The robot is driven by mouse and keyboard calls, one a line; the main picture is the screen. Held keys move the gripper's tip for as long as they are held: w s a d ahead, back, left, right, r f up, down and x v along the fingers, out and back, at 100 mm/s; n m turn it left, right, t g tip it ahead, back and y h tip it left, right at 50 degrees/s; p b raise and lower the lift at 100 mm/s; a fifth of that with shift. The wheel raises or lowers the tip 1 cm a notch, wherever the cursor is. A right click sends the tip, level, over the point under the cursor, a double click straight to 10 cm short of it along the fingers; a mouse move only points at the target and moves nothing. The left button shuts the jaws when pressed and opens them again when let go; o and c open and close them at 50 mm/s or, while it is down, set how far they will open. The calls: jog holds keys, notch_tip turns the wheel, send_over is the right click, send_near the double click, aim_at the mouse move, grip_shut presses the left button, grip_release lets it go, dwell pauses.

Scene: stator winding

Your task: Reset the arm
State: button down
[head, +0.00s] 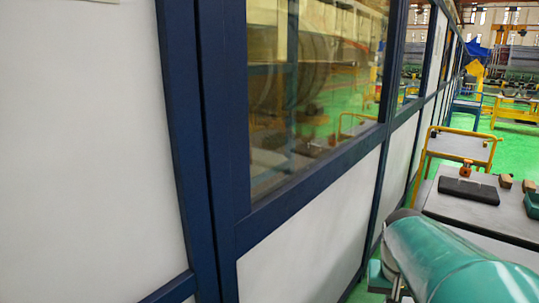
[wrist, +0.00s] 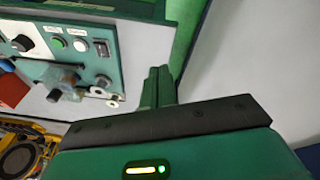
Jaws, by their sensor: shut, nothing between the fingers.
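My gripper (wrist: 160,74) shows in the wrist view, with its narrow green fingers together above a black bar and nothing held. It points toward a pale wall and a green strip, right of a green control panel (wrist: 72,48); I see no contact with the panel. In the head view, the teal link of my arm fills the lower right corner, and the gripper itself is out of that view.
A partition with white panels (head: 85,130) and dark blue frames, partly glazed, stands close on the left. On the right, a grey table (head: 458,207) bears a black block (head: 468,191) and small parts. A yellow-framed cart (head: 458,146) stands behind it. Green floor shows beyond.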

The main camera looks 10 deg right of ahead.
jog(key=s+a+r+n+t+y, duration=0.1)
jog(key=s+a+n+t, duration=0.1)
jog(key=a, duration=0.7)
jog(key=s+a+r+n+t+y, duration=0.1)
jog(key=s+a+r+n+t, duration=0.1)
jog(key=a, duration=0.7)
jog(key=shift+s+r+n, duration=0.15)
jog(key=shift+s+n, duration=0.55)
jog(key=shift+s, duration=0.65)
